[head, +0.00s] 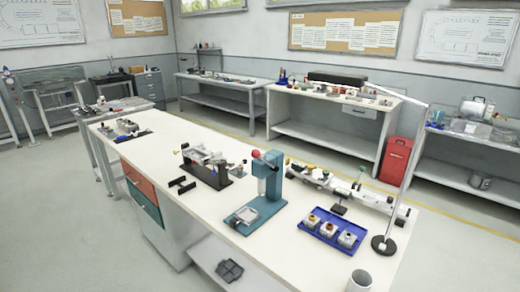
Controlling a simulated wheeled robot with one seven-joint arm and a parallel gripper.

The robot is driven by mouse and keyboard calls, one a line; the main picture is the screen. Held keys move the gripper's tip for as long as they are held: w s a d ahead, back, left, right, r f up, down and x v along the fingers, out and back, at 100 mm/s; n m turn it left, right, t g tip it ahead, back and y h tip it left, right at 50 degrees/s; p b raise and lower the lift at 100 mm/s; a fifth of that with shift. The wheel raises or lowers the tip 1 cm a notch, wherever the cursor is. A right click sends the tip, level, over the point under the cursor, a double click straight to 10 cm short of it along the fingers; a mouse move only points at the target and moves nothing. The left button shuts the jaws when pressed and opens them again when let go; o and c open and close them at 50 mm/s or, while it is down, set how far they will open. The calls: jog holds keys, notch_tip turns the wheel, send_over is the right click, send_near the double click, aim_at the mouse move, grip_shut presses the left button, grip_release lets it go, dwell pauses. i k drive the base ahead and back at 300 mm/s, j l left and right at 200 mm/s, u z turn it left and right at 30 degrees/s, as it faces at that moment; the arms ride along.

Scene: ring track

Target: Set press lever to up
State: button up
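A teal press (269,176) stands upright on the long white table, near the middle of the head view. Its flat teal base holds a grey metal block (254,210). A red ball knob (256,153) shows at the upper left of the press head, close to the top of the column. The lever arm behind the knob is too small to make out, so its exact angle cannot be told. My gripper is not in this view.
On the white table (180,146), a black fixture (212,176) stands left of the press. A blue tray (328,233) with 3 small parts, a lamp stand (384,244) and a grey cup (359,281) are to the right. A white rail assembly (345,192) runs behind. A red cabinet (395,160) stands beyond.

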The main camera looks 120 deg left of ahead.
aim_at(256, 154)
jog(key=u, duration=3.6)
jog(key=i+j+u, duration=0.1)
jog(key=i+j, duration=0.6)
jog(key=j, duration=0.1)
